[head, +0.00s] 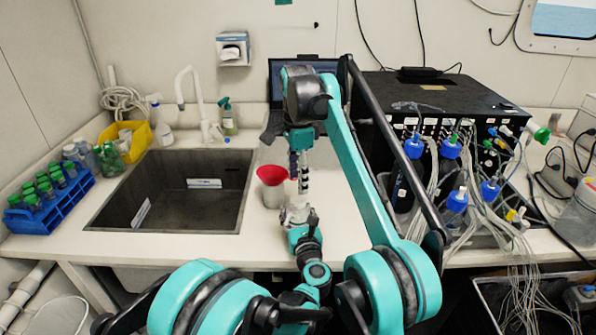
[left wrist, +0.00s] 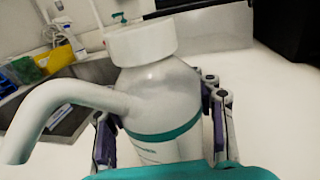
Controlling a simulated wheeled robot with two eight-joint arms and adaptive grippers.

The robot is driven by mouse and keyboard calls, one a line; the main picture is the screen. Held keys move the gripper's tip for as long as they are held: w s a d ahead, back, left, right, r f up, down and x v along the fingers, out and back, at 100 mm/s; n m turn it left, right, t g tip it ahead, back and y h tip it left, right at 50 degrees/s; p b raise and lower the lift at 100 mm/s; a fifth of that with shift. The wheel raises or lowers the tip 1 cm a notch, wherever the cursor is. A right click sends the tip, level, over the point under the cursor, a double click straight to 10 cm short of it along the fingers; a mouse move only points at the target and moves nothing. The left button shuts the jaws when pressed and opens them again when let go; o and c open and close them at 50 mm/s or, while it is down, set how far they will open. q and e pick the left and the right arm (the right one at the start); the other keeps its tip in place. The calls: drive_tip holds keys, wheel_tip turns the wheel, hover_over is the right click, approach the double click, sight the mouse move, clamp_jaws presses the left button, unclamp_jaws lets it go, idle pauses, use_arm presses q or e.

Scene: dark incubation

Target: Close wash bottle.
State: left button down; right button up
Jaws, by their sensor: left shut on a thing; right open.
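The white wash bottle (left wrist: 168,105) fills the middle of the left wrist view. It has a teal band, a curved white spout (left wrist: 50,115) on its left and a wide white cap (left wrist: 140,43) on its neck; I cannot tell how tight the cap is. My left gripper (left wrist: 165,135) is shut around the bottle's body, one finger on each side. In the head view my left gripper (head: 299,215) is low at the centre, the bottle mostly unclear there. My right gripper (head: 303,186) is open, pointing down just above it, with nothing visible in it.
A red funnel-like cup on a grey beaker (head: 269,176) stands close left of the grippers. Left are a sink (head: 125,205), a blue rack of green-capped tubes (head: 40,214) and a yellow bin (head: 138,137). Right is a black box (head: 455,97) with blue-capped bottles and tubing.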

sight(298, 199)
drive_tip(key=n, duration=0.7)
drive_tip(key=shift+r+n, duration=0.3)
drive_tip(key=n, duration=0.7)
drive_tip(key=shift+r, duration=0.25)
drive_tip(key=n, duration=0.7)
drive_tip(key=shift+r, duration=0.25)
drive_tip(key=n, duration=0.6)
drive_tip(key=shift+r, duration=0.2)
drive_tip(key=shift+f, duration=4.05)
drive_tip(key=shift+c, duration=0.3)
drive_tip(key=c, duration=1.1)
clamp_jaws()
